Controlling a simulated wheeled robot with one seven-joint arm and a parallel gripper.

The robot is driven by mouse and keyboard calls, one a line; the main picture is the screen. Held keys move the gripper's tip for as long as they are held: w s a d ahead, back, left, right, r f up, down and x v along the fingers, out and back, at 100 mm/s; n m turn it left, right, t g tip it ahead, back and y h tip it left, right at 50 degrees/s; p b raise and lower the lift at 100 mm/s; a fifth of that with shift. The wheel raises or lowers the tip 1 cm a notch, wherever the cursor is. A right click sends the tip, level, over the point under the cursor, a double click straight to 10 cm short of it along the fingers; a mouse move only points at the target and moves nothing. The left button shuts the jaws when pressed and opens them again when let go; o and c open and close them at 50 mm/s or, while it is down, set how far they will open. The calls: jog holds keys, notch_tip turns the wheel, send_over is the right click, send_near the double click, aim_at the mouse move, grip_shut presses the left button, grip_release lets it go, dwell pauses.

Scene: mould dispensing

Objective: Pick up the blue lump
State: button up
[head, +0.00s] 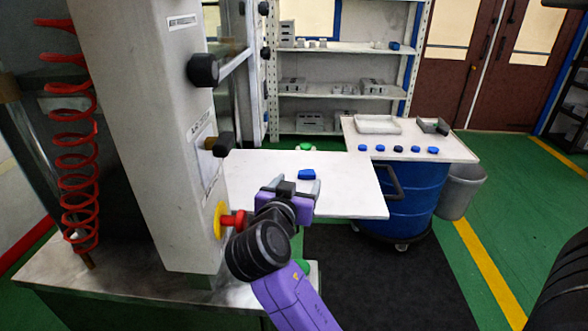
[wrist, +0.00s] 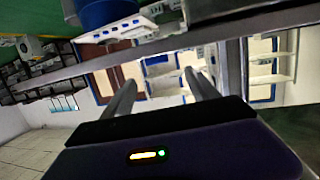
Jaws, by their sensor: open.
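A blue lump (head: 307,174) lies on the white tabletop (head: 350,192) in the head view, just past my gripper (head: 292,184). My gripper is open, with its two fingers apart and nothing seen between them. In the wrist view my gripper (wrist: 160,88) also shows its fingers spread and empty. That view looks tilted or upside down across the room, and I cannot make out the near blue lump in it. Several more blue lumps (head: 396,149) sit in a row on the farther white top (head: 455,152).
A grey machine column with a red button (head: 237,218) stands close at left. A blue drum (head: 412,200) and grey bin (head: 459,192) stand right. The far top holds a white tray (head: 378,125).

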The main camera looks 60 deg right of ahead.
aim_at(308, 171)
jog(key=x, duration=0.3)
jog(key=p+x, duration=0.1)
jog(key=x, duration=0.3)
jog(key=shift+s+d+f, duration=0.1)
jog(key=shift+f, duration=0.15)
jog(key=shift+c, duration=0.4)
jog(key=c, duration=1.3)
jog(key=shift+r, duration=0.1)
